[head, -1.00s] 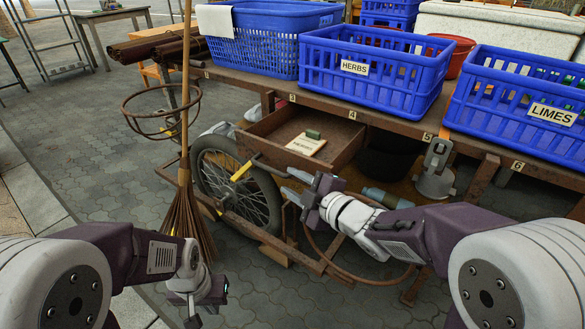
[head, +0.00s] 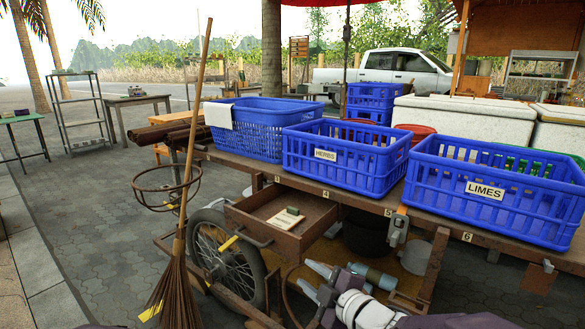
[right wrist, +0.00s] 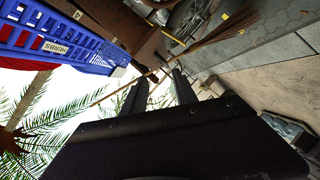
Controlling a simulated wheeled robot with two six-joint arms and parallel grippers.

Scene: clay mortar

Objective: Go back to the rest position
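My right gripper (head: 314,279) is low in the head view, in front of the cart. It points to the left below the open drawer, and its fingers are apart. In the right wrist view the two fingers (right wrist: 158,92) also stand apart, with nothing held between them. My left gripper is out of view; only a sliver of purple at the bottom edge of the head view appears to be my left arm.
The cart's drawer (head: 283,237) is pulled out, with a notepad (head: 286,219) inside. Blue crates labelled HERBS (head: 385,170) and LIMES (head: 432,200) stand on the cart. A broom (head: 175,285) leans at its left. Paving (head: 100,240) on the left is open.

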